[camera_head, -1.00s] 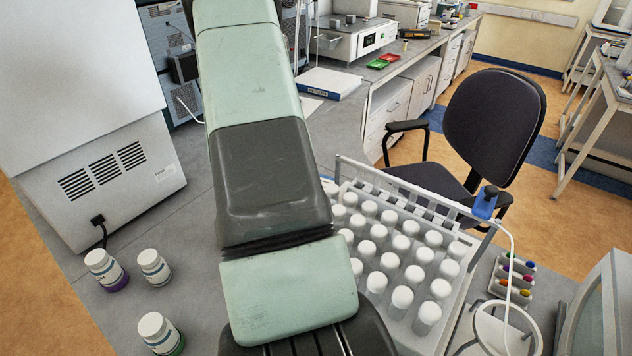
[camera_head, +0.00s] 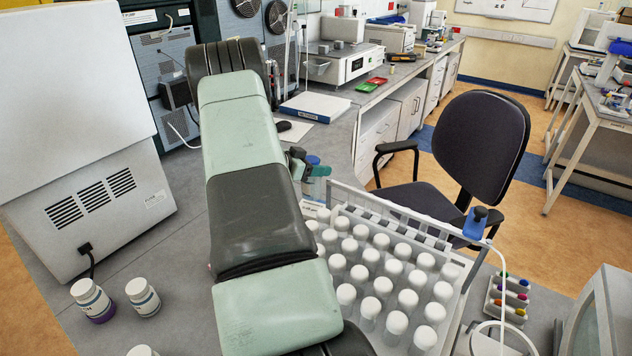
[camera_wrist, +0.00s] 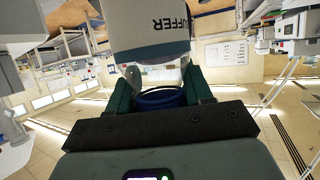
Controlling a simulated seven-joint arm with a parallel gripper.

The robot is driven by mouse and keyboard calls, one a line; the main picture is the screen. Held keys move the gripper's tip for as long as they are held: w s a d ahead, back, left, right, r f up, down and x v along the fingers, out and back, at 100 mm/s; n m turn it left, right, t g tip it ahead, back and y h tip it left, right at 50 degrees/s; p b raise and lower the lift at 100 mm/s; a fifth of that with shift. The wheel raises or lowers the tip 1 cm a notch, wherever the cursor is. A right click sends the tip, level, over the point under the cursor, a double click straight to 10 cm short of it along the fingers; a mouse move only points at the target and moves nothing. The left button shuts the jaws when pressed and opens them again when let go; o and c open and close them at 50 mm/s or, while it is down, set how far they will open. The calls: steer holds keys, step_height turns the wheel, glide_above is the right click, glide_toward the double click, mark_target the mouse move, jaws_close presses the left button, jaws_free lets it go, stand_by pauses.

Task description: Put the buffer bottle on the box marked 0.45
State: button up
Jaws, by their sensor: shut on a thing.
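The buffer bottle (camera_wrist: 155,40) fills the top middle of the wrist view, with a white and dark label reading "UFFER" and a blue cap at the jaws. My gripper (camera_wrist: 160,97) is shut on its capped end. My arm hides the rest. I cannot make out a box marked 0.45 in either view.
A rack of white-capped vials (camera_head: 385,270) stands right of my arm. White jars (camera_head: 92,300) stand at the lower left beside a large white machine (camera_head: 85,150). A dark chair (camera_head: 480,145) stands beyond the rack.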

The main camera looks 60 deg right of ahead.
mark_target(317, 178)
steer(key=shift+f, duration=2)
steer(key=o, duration=1.3)
steer(key=shift+f, duration=0.15)
steer(key=shift+w+a+r, duration=0.1)
steer(key=shift+a+r, duration=0.05)
steer(key=shift+r, duration=0.05)
steer(key=v, duration=1.1)
steer(key=shift+a, duration=0.25)
steer(key=shift+w+r, duration=0.1)
